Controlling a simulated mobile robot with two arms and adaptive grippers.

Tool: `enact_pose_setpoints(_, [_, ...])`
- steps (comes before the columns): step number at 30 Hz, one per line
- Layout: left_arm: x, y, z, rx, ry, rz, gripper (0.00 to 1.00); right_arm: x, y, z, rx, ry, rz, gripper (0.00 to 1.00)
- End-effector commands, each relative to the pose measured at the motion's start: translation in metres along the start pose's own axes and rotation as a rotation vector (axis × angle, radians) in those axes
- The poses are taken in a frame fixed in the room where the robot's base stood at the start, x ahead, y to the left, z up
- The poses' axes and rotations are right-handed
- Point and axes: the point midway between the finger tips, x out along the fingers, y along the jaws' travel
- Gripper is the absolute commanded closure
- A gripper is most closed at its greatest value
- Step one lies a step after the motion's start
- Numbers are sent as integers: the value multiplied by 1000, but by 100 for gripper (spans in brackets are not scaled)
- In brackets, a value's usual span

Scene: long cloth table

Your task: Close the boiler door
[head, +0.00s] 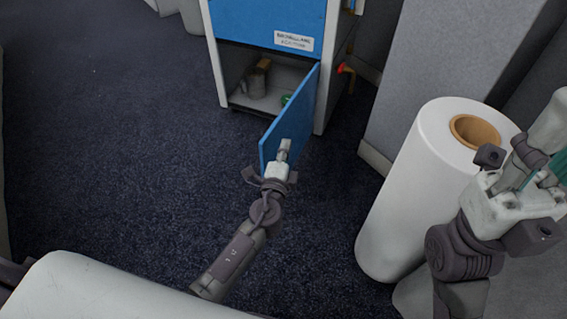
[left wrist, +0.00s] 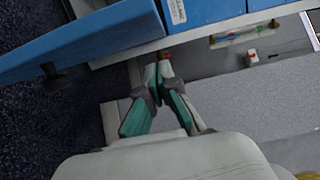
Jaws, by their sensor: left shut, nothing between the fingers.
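The boiler (head: 265,22) is a blue and white cabinet at the top of the head view. Its blue door (head: 292,115) stands open, swung outward from the right side, with the lower compartment (head: 238,65) exposed. My left gripper (head: 284,146) is shut and empty, overlapping the door's lower part in the head view; I cannot tell if it touches. In the left wrist view, the fingertips (left wrist: 160,62) meet, and the door (left wrist: 85,42) with a dark knob (left wrist: 53,78) lies left of them. My right gripper (head: 535,150) is at the right; its finger state is unclear.
A large white roll (head: 405,200) with a brown core stands right of my left arm, near my right arm. A grey partition (head: 435,65) is behind it. A red-handled valve (head: 343,70) juts from the boiler's right side. Dark carpet at left is clear.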

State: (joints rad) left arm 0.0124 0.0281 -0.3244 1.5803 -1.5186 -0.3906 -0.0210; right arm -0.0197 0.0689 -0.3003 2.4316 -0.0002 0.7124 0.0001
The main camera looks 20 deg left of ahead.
Motion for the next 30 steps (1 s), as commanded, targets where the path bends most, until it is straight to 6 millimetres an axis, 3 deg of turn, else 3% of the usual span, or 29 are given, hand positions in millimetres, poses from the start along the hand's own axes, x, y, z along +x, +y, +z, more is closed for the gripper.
enact_pose_setpoints(1, [0,2,12,7,-5,3,100,0,0,0,0,-1,0,66])
enact_pose_setpoints(6, [4,2,28,5,-4,3,100,0,0,0,0,-1,0,66])
enact_pose_setpoints(23, [6,2,35,4,1,3,100,-1,0,0,0,-2,1,66])
enact_pose_setpoints(30, [10,3,55,9,44,2,100,-7,-1,2,-1,-5,-2,66])
